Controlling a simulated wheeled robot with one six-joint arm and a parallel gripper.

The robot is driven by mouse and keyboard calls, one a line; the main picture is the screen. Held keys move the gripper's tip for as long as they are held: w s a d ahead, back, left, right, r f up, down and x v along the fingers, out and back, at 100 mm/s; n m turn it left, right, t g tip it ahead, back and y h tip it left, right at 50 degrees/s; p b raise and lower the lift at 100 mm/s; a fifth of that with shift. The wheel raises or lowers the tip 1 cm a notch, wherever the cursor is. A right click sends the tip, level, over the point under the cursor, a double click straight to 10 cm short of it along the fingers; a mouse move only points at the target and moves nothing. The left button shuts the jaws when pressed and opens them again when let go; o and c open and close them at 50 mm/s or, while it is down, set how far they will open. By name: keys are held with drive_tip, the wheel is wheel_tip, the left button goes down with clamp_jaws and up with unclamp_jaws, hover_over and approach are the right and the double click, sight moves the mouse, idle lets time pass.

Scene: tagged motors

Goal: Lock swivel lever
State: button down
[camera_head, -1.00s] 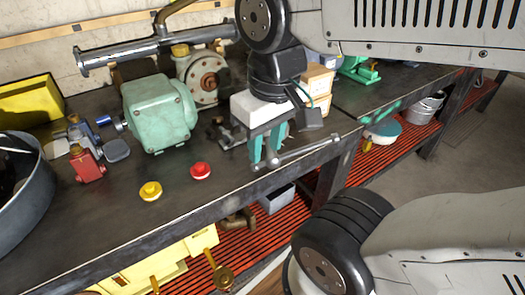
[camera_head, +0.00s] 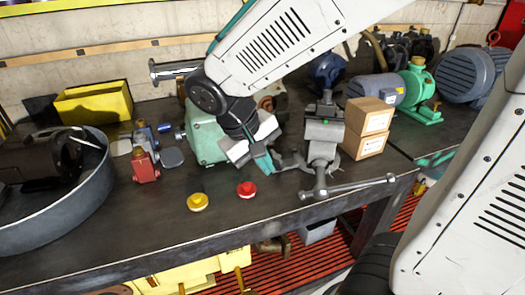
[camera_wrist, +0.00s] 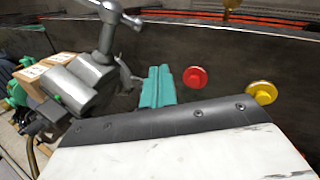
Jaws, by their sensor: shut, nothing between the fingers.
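A grey bench vise (camera_head: 322,135) stands near the bench's front edge, with a long handle bar (camera_head: 350,188) at its front. A small dark lever-like part (camera_head: 290,163) sits low at the vise's left side; I cannot tell for certain that it is the swivel lever. My gripper (camera_head: 264,165) has teal fingers, shut and empty, pointing down just left of the vise. In the wrist view my gripper (camera_wrist: 158,88) shows beside the vise (camera_wrist: 80,82). I cannot tell whether the fingertips touch the small part.
A red button (camera_head: 247,190) and a yellow button (camera_head: 198,202) lie on the bench to the left. A green motor housing (camera_head: 205,140) is behind my gripper. Cardboard boxes (camera_head: 367,127) stand right of the vise.

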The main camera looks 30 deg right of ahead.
sight(277, 160)
drive_tip(key=w+a+f+m+t+h, duration=0.1)
drive_tip(key=w+m+t, duration=0.15)
drive_tip(key=w, duration=0.45)
drive_tip(key=w+a+f+m+t+h, duration=0.1)
drive_tip(key=w+a+m+h, duration=0.15)
drive_tip(key=w, duration=0.35)
drive_tip(key=shift+m+y, duration=0.35)
drive_tip(key=shift+m, duration=0.05)
drive_tip(key=x, duration=1)
drive_tip(key=shift+d+r, duration=0.25)
drive_tip(key=shift+d, duration=0.15)
drive_tip(key=shift+s+d+r, duration=0.2)
drive_tip(key=shift+d, duration=0.4)
drive_tip(key=shift+s+d+r, duration=0.2)
drive_tip(key=shift+d, duration=0.4)
drive_tip(key=shift+s+d+r, duration=0.1)
drive_tip(key=shift+s+d, duration=0.05)
drive_tip(key=shift+d, duration=0.45)
drive_tip(key=shift+d+m+g, duration=0.25)
drive_tip(key=shift+d+m, duration=0.2)
drive_tip(key=shift+m, duration=0.05)
drive_tip(key=shift+r, duration=0.1)
